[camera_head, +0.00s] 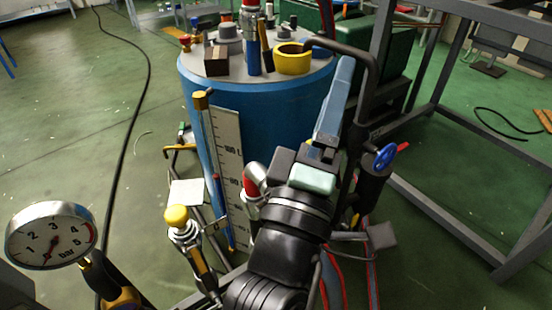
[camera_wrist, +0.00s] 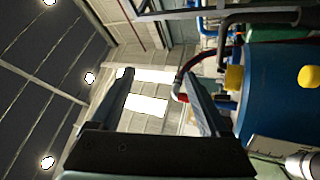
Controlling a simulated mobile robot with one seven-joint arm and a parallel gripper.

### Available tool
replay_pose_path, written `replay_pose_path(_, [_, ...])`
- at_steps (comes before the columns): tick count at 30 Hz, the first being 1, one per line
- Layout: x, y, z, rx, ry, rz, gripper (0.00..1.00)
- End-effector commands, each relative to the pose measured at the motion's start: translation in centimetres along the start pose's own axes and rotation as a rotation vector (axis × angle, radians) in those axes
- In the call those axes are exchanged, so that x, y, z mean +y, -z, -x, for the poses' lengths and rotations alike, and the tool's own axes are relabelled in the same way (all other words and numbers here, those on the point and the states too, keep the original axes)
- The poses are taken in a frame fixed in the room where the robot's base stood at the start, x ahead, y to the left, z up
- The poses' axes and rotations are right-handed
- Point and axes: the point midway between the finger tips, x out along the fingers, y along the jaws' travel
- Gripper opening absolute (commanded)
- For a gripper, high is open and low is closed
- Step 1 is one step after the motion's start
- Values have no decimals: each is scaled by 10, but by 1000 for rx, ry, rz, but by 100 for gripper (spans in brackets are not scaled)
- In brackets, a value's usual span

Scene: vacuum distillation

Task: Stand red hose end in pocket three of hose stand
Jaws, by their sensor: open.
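My gripper (camera_wrist: 158,78) is open in the wrist view, its two dark fingers well apart with nothing held between them. In the head view my arm reaches up from the bottom, partly covering the blue drum. A dark curved hose with a red and white end (camera_wrist: 182,96) shows by the right finger in the wrist view; whether this is the red hose end is unclear. A red fitting (camera_head: 251,187) joined to a grey elbow stands before the drum in the head view. I cannot make out the hose stand or its pocket three for sure.
The blue drum (camera_head: 262,110) carries a yellow ring (camera_head: 293,64), a blue cylinder (camera_head: 253,55) and a brown block (camera_head: 216,67) on its lid. A pressure gauge (camera_head: 50,236) and yellow knob (camera_head: 176,216) stand at lower left. A grey frame (camera_head: 440,205) is at right. Floor at left is mostly clear.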

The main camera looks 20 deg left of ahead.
Motion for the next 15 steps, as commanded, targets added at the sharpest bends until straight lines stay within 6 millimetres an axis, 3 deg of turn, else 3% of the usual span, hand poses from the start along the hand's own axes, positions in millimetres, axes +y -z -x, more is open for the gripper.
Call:
replay_pose_path(1, [-28, 8, 13, 19, 61, 191, 79])
replay_pose_path(6, [-112, 30, 74, 184, 179, 882, 79])
replay_pose_path(9, [-150, 40, 115, 324, 197, 1220, 79])
replay_pose_path(12, [-175, 48, 149, 448, 184, 1463, 79])
replay_pose_path(15, [-190, 52, 171, 530, 163, 1605, 79])
